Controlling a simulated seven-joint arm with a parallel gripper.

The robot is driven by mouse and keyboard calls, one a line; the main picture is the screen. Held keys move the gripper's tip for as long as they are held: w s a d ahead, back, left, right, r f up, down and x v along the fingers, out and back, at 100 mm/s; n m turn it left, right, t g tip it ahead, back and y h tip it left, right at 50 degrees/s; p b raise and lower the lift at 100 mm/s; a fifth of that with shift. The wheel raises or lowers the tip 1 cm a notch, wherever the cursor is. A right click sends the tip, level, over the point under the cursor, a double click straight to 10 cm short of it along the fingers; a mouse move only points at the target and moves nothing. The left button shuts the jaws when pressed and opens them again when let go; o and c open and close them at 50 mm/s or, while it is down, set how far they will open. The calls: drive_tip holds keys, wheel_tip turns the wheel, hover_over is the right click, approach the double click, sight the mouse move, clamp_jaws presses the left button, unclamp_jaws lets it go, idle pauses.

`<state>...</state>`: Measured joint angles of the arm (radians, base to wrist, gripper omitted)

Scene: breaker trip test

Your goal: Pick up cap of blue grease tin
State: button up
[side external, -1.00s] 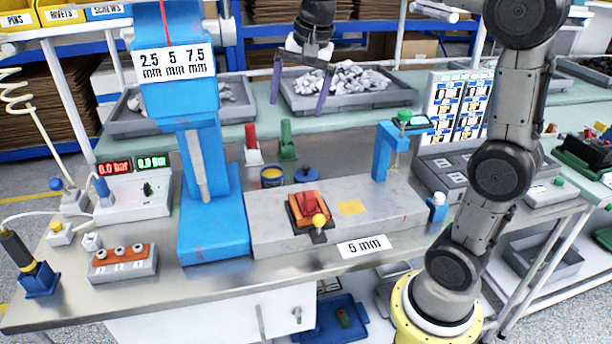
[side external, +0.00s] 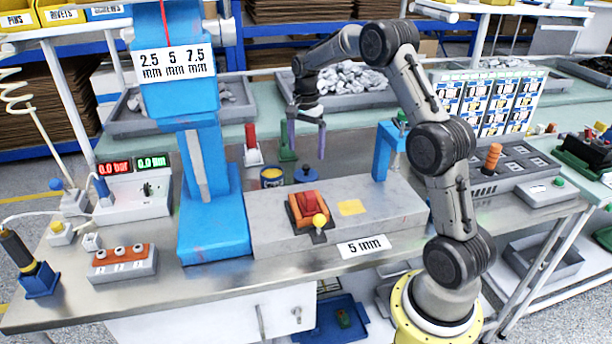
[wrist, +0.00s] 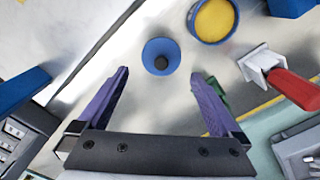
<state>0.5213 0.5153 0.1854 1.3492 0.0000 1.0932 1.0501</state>
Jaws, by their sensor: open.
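The blue grease tin (side external: 272,177) stands open on the steel table beside the blue press, with yellow grease inside. It also shows at the top of the wrist view (wrist: 213,18). Its cap (side external: 306,174), a round blue lid with a dark knob, lies on the table just right of the tin. In the wrist view the cap (wrist: 161,57) lies ahead of my fingertips, roughly between their lines. My gripper (side external: 306,152) has two purple fingers spread apart, empty, pointing down above the cap. The fingers also show in the wrist view (wrist: 160,78), not touching the cap.
A red-handled piece (side external: 252,150) and a green one (side external: 287,145) stand close behind the tin and cap. The grey plate (side external: 275,225) with a red-orange block (side external: 309,210) is in front. The blue press (side external: 208,190) is left, a blue post (side external: 388,152) right.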

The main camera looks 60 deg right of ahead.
sight(306, 166)
drive_tip(key=shift+w+d+f, duration=0.1)
drive_tip(key=shift+f, duration=1.85)
drive_tip(key=shift+d+f, duration=0.1)
drive_tip(key=shift+f, duration=1.85)
drive_tip(key=c, duration=1)
drive_tip(key=shift+r, duration=0.1)
